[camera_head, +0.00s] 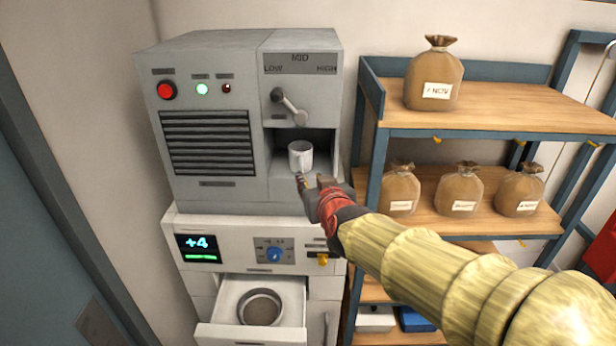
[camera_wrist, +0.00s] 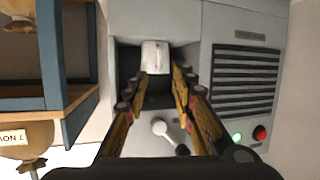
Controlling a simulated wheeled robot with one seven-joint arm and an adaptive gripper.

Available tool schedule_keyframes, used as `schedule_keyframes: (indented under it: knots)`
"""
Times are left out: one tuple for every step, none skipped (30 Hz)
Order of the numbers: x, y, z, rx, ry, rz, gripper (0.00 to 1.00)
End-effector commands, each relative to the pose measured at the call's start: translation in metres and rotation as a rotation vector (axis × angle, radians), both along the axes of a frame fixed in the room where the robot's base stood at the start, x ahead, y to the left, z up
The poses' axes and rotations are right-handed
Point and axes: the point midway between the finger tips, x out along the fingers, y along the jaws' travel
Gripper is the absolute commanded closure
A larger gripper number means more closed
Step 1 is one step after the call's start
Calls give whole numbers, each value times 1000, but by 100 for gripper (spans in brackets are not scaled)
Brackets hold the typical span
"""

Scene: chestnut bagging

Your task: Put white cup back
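The white cup (camera_head: 300,155) stands upright in the open niche of the grey machine (camera_head: 210,185), below the lever (camera_head: 290,106). In the wrist view the cup (camera_wrist: 155,55) shows beyond my fingertips, between their lines. My gripper (camera_head: 316,182) is just in front of the niche, at about the height of its floor. In the wrist view my gripper (camera_wrist: 162,80) has its two fingers spread apart with nothing between them. The cup looks clear of the fingers, though the exact distance is hard to tell.
A shelf rack (camera_head: 500,118) with brown bags (camera_head: 435,75) stands close on the right. Below the machine, an open drawer (camera_head: 250,335) holds a round bowl (camera_head: 261,307). A display panel (camera_head: 198,247) and a blue knob (camera_head: 275,255) sit above it. The niche walls are close around the cup.

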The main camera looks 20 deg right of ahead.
Motion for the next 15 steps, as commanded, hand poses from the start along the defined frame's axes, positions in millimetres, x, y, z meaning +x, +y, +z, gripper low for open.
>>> schedule_keyframes:
  knots:
    - [-5,0,2,0,-1,0,74]
    - [-7,1,3,-1,-1,0,74]
    - [-8,1,3,0,0,1,74]
    - [-9,1,3,0,0,0,74]
    - [-10,1,3,0,0,0,74]
    - [-11,1,3,0,0,0,74]
    - [-11,1,3,0,0,1,74]
    - [-12,1,3,1,2,3,74]
    - [-14,3,3,4,8,8,74]
    - [-17,5,2,7,18,15,74]
    - [-22,7,1,12,30,24,74]
    - [-31,11,-2,22,55,41,74]
    - [-39,15,-6,29,81,57,74]
    - [-49,19,-9,37,109,72,74]
    - [-65,25,-15,48,156,93,74]
